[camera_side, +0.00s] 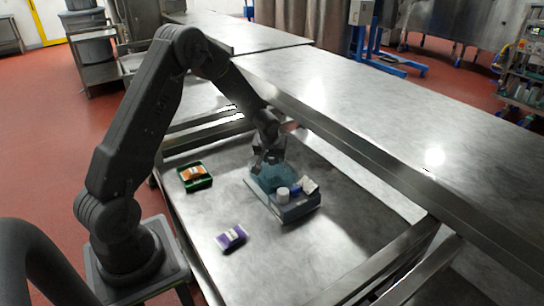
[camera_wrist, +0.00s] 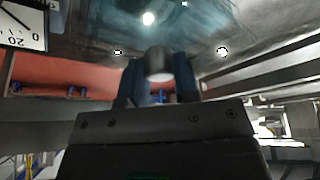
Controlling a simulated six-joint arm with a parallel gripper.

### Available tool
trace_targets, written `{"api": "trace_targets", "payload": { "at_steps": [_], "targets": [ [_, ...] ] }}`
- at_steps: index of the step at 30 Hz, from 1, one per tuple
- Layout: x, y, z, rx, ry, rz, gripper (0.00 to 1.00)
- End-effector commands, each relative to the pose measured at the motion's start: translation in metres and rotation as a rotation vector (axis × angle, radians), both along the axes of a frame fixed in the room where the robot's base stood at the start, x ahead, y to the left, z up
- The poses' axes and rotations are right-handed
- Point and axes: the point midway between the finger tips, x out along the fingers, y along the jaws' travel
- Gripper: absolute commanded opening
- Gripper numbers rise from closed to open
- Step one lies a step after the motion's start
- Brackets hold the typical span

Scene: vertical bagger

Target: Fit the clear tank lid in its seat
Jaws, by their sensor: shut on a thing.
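My gripper (camera_side: 268,161) is low over the small bagger (camera_side: 297,210) in the side view. In the wrist view my gripper (camera_wrist: 158,78) has its two blue-grey fingers closed on a round grey knob (camera_wrist: 159,62). A clear, bluish lid (camera_wrist: 205,25) spreads beyond the knob across the top of that view. In the side view a clear teal part (camera_side: 268,180) shows under my fingers; I cannot tell lid from tank there. The seat is hidden, and I cannot tell whether the lid touches it.
A green tray (camera_side: 195,186) with an orange packet lies left of the bagger. A purple packet (camera_side: 231,236) lies in front. A white cap (camera_side: 283,193) stands on the bagger's front part. A raised steel bench edge (camera_side: 370,150) runs behind. The table's right front is clear.

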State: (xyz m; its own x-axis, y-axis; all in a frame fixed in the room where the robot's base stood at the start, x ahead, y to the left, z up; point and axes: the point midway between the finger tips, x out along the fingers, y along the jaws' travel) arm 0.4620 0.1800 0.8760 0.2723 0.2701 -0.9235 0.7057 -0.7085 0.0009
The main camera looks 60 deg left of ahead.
Motion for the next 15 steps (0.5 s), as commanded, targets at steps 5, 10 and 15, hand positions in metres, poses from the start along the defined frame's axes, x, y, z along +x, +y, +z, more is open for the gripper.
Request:
{"api": "trace_targets", "payload": {
  "at_steps": [5,10,15],
  "targets": [
    [0.0006,0.0002,-0.0015,0.000,-0.002,0.001,0.00],
    [0.0006,0.0002,-0.0034,0.000,-0.002,0.001,0.00],
    [0.0006,0.0001,-0.0053,0.000,-0.002,0.001,0.00]
  ]
}}
